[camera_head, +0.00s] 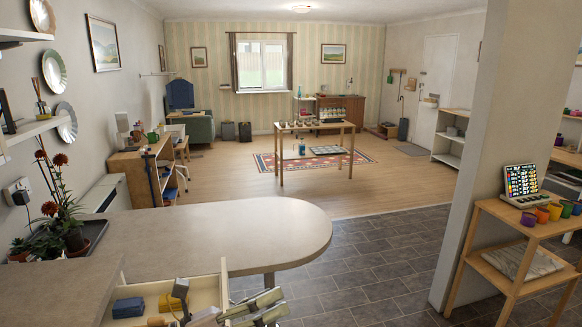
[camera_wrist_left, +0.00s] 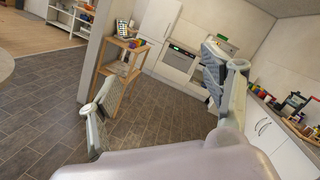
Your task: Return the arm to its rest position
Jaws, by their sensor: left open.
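My left gripper (camera_head: 279,303) shows at the bottom of the head view, beside the right wall of an open drawer (camera_head: 224,290). Its two fingers point right and lie apart. In the left wrist view the same gripper (camera_wrist_left: 158,70) is open, with nothing between its fingers and the grey tiled floor beyond. Most of the left arm is hidden below the head view's lower edge. My right gripper shows in neither view.
The drawer holds a blue block (camera_head: 128,307) and a yellow thing (camera_head: 169,303). A rounded counter (camera_head: 210,235) lies just beyond the drawer. A wooden shelf stand (camera_head: 510,268) is beside the pillar (camera_head: 490,130) at right. Tiled floor (camera_head: 375,270) between is clear.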

